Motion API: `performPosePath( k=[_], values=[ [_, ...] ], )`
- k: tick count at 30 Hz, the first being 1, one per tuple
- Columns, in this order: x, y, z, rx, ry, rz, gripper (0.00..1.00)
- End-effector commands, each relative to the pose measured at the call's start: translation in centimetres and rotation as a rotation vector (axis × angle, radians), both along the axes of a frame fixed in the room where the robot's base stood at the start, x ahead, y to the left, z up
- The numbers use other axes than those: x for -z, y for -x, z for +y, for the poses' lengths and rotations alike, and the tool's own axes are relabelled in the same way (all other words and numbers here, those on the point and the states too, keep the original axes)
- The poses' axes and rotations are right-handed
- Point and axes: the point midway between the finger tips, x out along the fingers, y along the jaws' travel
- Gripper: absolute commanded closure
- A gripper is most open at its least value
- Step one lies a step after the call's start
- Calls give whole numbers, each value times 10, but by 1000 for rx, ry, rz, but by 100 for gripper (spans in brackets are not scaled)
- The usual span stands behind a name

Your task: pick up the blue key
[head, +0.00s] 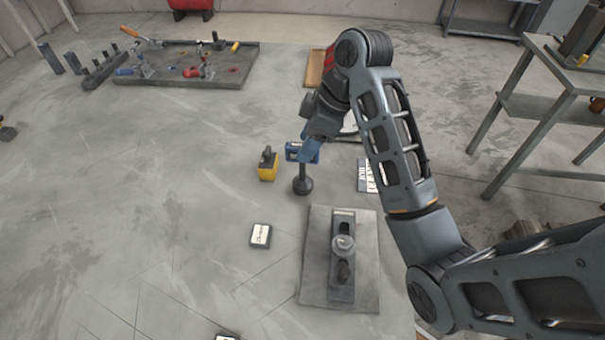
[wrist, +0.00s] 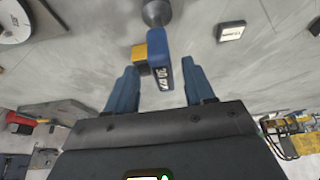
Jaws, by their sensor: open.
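The blue key (head: 293,151) is a blue block with a pale marking, standing on a dark stem with a round base (head: 303,186) on the grey floor-like surface. In the wrist view the blue key (wrist: 160,48) shows a white marking and lies between the two blue fingers, with visible space on both sides. My gripper (head: 309,150) is at the key from above and behind in the head view; its fingers partly cover the key there. In the wrist view my gripper (wrist: 159,68) is open and holds nothing.
A yellow block with a dark knob (head: 268,171) stands just left of the key. A grey plate with a fixture (head: 312,285) is in front. A small labelled box (head: 261,235) lies at front left. A tool tray (head: 230,80) is at the back left. A metal shelf (head: 560,105) is at right.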

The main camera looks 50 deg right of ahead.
Motion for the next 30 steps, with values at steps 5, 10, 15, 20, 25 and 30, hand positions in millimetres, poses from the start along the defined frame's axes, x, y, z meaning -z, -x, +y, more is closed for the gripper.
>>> performPosePath(
  k=[5,10,15,20,25,30],
  values=[
    [19,-5,7,0,-2,3,47],
    [40,-12,12,0,-1,2,47],
    [46,-15,13,1,0,0,47],
    [46,-15,13,0,1,-1,47],
    [46,-15,13,0,1,-1,63],
    [46,-15,13,0,1,-1,79]
  ],
)
